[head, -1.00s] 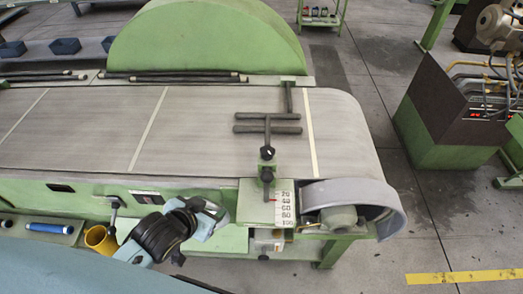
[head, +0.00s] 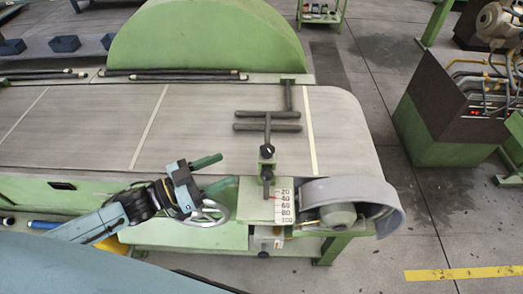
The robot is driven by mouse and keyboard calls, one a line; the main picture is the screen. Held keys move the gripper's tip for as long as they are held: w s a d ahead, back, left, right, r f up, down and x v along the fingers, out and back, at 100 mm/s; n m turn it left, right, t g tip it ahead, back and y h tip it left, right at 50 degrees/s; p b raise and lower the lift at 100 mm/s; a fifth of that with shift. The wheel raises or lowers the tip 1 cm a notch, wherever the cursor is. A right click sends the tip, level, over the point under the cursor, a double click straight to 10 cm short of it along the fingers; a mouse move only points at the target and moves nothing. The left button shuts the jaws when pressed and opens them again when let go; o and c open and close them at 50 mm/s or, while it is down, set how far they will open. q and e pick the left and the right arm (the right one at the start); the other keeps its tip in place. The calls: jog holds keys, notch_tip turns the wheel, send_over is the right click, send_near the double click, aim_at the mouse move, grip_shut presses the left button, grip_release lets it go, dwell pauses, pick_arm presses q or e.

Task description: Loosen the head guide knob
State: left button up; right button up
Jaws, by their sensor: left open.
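The head guide (head: 268,128) is a set of dark bars over the belt's right end, on a post at the near edge. A small green block with a dark round knob (head: 267,151) sits on that post. A dark handle (head: 267,178) hangs below it, beside the number scale (head: 285,206). I cannot tell for certain which of the two is the head guide knob. My left gripper (head: 229,169) is open and empty, left of the knob and apart from it. Its two green fingers point right toward the post. My right gripper is not in view.
The grey conveyor belt (head: 90,125) fills the middle. A metal handwheel (head: 211,213) lies just below my left gripper. A grey curved guard (head: 350,193) stands right of the scale. A yellow container (head: 112,244) is partly hidden behind my left arm. Open floor lies at right.

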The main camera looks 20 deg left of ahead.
aim_at(261, 153)
pick_arm(q)
jog(key=p+x, duration=0.1)
jog(key=x, duration=1.1)
jog(key=shift+a, duration=0.1)
jog(key=c, duration=1)
jog(key=shift+s+n+t+y+p, duration=0.1)
jog(key=shift+n+t+y+p, duration=0.2)
jog(key=shift+n+y+p, duration=0.1)
jog(key=shift+n+t+y, duration=0.4)
jog(key=shift+t+y, duration=0.1)
jog(key=shift+y, duration=0.1)
jog(key=o, duration=1)
